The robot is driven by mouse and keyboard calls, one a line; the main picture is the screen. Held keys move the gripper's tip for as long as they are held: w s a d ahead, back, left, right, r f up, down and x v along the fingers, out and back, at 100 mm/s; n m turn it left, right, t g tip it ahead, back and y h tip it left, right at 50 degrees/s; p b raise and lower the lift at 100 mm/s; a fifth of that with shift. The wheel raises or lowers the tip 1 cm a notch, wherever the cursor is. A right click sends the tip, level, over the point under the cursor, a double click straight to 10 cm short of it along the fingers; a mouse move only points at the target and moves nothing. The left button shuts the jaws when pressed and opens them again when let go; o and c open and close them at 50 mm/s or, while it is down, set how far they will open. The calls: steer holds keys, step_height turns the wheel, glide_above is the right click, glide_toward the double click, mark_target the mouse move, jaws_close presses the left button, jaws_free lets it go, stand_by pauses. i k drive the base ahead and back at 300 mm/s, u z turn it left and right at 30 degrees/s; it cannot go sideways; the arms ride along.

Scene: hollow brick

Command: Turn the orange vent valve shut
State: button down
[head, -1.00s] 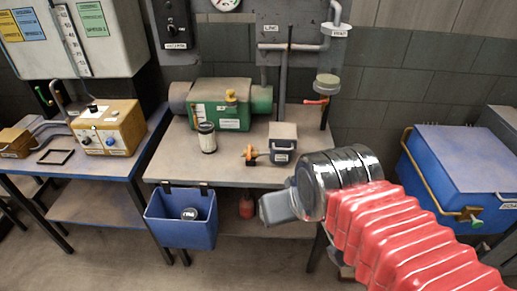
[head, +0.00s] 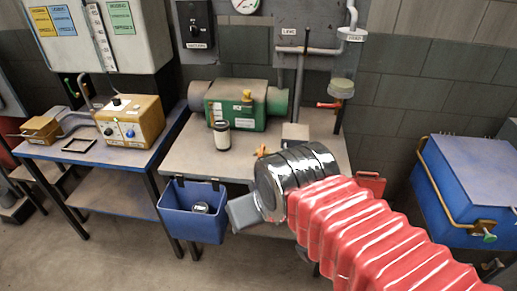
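A pipe with a small label that seems to read VENT (head: 354,36) comes down the wall panel at the back right of the bench. Below it, a red-orange lever handle (head: 328,105) sticks out to the left, under a pale greenish cup (head: 341,88). A smaller orange fitting (head: 262,151) lies on the bench top beside a grey box (head: 295,133), partly hidden by my arm. My gripper (head: 243,212) shows as a grey block in front of the bench's front edge, apart from the lever. Its fingertips are not clear, so its opening cannot be told.
A green machine (head: 236,104) and a dark canister (head: 221,135) stand on the bench (head: 190,160). A blue bin (head: 192,212) hangs at its front left. A blue chest (head: 470,180) stands right. A yellow box (head: 130,121) sits on the left table.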

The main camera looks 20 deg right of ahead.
mark_target(263, 145)
steer(key=i, duration=1)
steer(key=u, duration=0.05)
